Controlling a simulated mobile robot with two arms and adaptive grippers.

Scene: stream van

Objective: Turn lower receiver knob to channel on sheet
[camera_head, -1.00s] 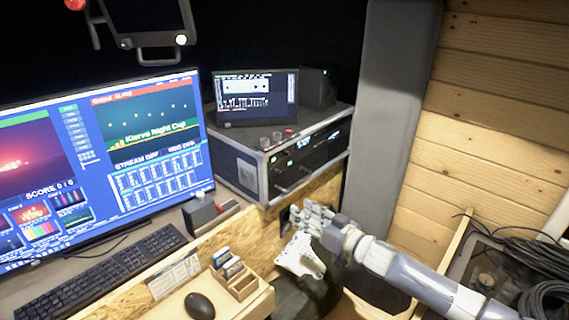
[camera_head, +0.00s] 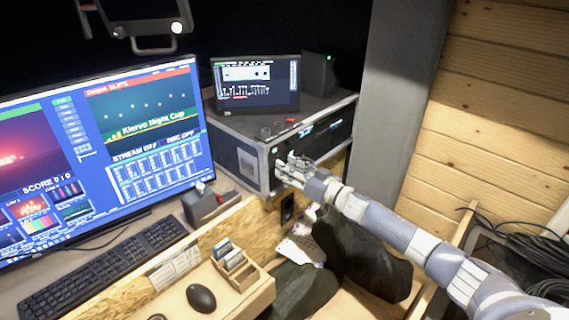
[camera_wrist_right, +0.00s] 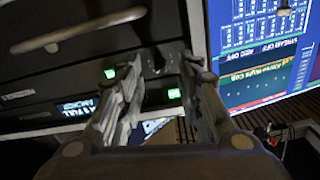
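The receiver rack (camera_head: 247,158) is a dark case with metal edges at the back of the desk. Its front carries small green displays, one of them (camera_wrist_right: 174,94) in the right wrist view between my fingers. My right gripper (camera_head: 284,168) is at the left part of the rack front and covers the lower receiver there. In the wrist view its two fingers (camera_wrist_right: 160,78) are apart, close to the dark panel. A small dark shape, perhaps the knob, shows near the fingertips; contact is unclear. A white printed sheet (camera_head: 175,268) leans on the wooden ledge. My left gripper is out of view.
A large monitor (camera_head: 140,140) stands left of the rack, and a smaller screen (camera_head: 255,84) sits on top. A keyboard (camera_head: 105,265), mouse (camera_head: 201,298) and wooden card holder (camera_head: 237,272) fill the front. A grey post (camera_head: 388,100) is right of the rack.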

